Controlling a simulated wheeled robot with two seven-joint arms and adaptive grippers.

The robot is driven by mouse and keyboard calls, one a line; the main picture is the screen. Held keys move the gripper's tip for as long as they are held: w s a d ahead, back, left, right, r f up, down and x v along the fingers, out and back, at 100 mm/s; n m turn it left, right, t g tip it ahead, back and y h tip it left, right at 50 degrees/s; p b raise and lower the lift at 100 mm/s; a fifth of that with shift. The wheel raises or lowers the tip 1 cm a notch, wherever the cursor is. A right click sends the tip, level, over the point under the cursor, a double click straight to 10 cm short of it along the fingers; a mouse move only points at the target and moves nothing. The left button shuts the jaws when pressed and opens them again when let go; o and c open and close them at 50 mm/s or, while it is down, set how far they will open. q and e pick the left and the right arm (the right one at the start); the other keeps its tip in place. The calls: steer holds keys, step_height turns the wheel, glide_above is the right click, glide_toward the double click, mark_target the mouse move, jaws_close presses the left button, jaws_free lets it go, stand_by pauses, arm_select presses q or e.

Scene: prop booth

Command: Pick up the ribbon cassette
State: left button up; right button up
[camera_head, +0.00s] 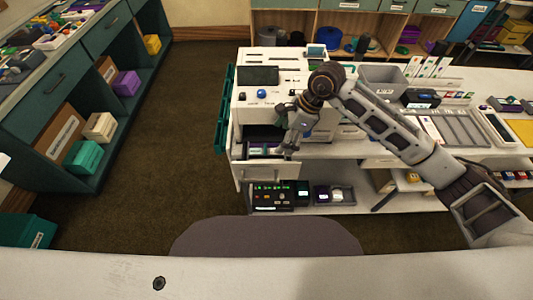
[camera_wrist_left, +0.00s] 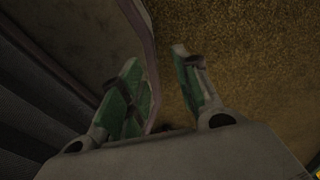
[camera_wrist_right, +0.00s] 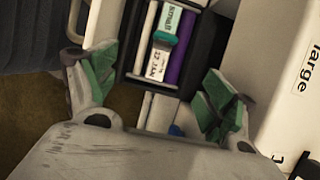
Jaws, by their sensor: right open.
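In the right wrist view a dark frame (camera_wrist_right: 193,72) holds a white roll, a purple roll and a label reading "small" and "12 JAN", with a teal piece across it. It looks like the ribbon cassette, though I cannot be sure. My right gripper (camera_wrist_right: 152,78) is open, its green-padded fingers on either side of the frame's near end, with nothing between them that I can see held. In the head view my right gripper (camera_head: 291,143) hangs at the front of the white cabinet, by the dark opening. My left gripper (camera_wrist_left: 165,75) is open and empty above brown carpet.
A white panel labelled "large" (camera_wrist_right: 290,75) stands close on the right in the right wrist view. In the head view a white console (camera_head: 259,75) rises behind my gripper, and a grey bin (camera_head: 382,80) stands right of it. Open carpet (camera_head: 170,130) lies left.

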mark_target(271, 151)
steer(key=shift+x, duration=0.75)
steer(key=b+x, duration=0.2)
steer(key=x, duration=0.3)
steer(key=shift+a+f, duration=0.2)
steer(key=shift+f, duration=0.2)
steer(key=c, duration=0.5)
steer(key=shift+c, duration=1.4)
steer(key=shift+r, duration=0.25)
steer(key=shift+w+r+b, duration=0.1)
steer(key=shift+r+b, duration=0.2)
steer(key=shift+r, duration=0.25)
arm_select(q)
steer(key=shift+w+a+f+b, duration=0.25)
steer(key=shift+w+a+f, duration=0.4)
steer(key=shift+a+f, duration=0.2)
steer(key=shift+w+a+f+b, duration=0.2)
steer(key=shift+w+a+f, duration=0.4)
steer(key=shift+a+f, duration=0.2)
arm_select(e)
step_height(271, 151, up, 17)
steer(key=shift+f, duration=0.25)
